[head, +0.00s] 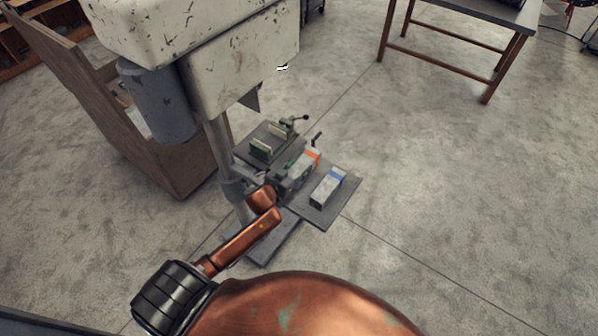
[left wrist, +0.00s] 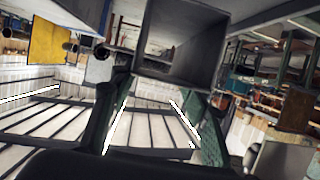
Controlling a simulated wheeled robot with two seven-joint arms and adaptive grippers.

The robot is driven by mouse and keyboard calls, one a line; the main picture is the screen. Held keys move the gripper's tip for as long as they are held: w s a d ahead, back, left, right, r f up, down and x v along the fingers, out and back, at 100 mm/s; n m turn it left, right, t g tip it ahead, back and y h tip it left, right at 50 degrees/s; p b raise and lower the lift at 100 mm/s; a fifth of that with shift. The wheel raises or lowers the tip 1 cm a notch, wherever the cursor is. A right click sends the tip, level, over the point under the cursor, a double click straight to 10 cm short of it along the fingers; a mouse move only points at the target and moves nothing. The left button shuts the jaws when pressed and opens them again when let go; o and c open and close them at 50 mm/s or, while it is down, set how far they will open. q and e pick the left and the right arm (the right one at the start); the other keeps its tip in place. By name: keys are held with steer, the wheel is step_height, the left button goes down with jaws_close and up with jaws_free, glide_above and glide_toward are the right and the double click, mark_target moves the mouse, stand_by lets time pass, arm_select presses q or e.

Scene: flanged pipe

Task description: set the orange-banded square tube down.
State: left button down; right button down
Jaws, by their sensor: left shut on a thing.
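The orange-banded square tube (head: 306,162) is grey with an orange band near its far end. It is in the middle of the head view, beside the machine's table. My left gripper (head: 283,184) reaches it from the near side, partly hidden by my copper arm. In the left wrist view the tube (left wrist: 185,52) shows end-on as a hollow square, between the two fingers of my left gripper (left wrist: 165,82), which is shut on it. Whether the tube touches the surface below cannot be told. My right gripper is not in view.
A blue-banded square tube (head: 327,187) lies on a dark plate (head: 347,195) just right of the held tube. A drill press (head: 240,75) with a vise (head: 262,147) on its table stands close at the left. A wooden cabinet (head: 120,130) is behind it. Open floor lies right.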

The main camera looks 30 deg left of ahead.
arm_select(q)
steer(key=shift+s+f+p, duration=0.15)
steer(key=shift+f+p, duration=0.2)
steer(key=shift+f, duration=1.3)
steer(key=shift+f, duration=0.15)
steer(key=c, duration=1.1)
jaws_free()
steer(key=shift+s, duration=0.45)
steer(key=b+v, duration=0.1)
steer(key=v, duration=1)
steer(key=shift+r, duration=0.3)
steer(key=shift+s, duration=0.1)
